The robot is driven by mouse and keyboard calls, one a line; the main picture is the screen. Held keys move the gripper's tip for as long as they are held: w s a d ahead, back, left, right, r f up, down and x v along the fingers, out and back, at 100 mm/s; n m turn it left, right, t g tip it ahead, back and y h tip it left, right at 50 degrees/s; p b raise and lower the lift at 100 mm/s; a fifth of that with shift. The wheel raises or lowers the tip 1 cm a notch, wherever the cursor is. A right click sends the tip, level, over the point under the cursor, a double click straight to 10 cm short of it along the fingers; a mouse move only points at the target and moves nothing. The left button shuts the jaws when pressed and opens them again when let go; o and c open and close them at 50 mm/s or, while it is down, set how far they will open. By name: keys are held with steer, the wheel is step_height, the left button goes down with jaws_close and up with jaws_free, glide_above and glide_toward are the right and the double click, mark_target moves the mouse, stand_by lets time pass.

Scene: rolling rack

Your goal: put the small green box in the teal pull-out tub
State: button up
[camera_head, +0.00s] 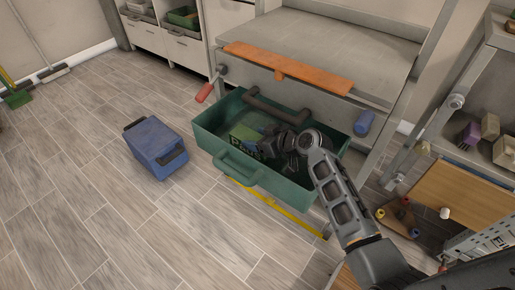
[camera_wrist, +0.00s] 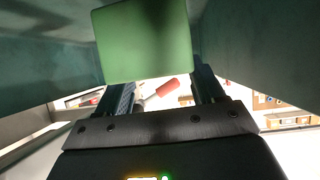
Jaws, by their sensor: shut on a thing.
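The teal pull-out tub (camera_head: 208,138) is drawn out at the front of the metal rack, with a handle on its front side. The small green box (camera_head: 243,136) is over the tub's open inside. My gripper (camera_head: 268,145) reaches down into the tub from the right and is shut on the box. In the wrist view the green box (camera_wrist: 145,40) is held between the two fingers of my gripper (camera_wrist: 163,84), with teal walls on both sides. Whether the box touches the tub's floor cannot be told. My gripper hides part of the box and the tub's inside.
A blue bin (camera_head: 153,142) stands on the floor left of the tub. An orange board (camera_head: 290,68) lies on the rack's top. A red-handled thing (camera_head: 207,90) and a blue cylinder (camera_head: 364,122) are by the tub's edges. Shelving stands at right.

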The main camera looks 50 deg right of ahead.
steer(key=shift+f+b, duration=0.45)
steer(key=shift+f, duration=1.45)
steer(key=shift+f, duration=0.1)
steer(key=shift+f, duration=0.15)
steer(key=o, duration=1.2)
steer(key=shift+r, duration=0.3)
steer(key=v, duration=0.7)
steer(key=shift+s+p, duration=0.25)
steer(key=shift+p, duration=0.15)
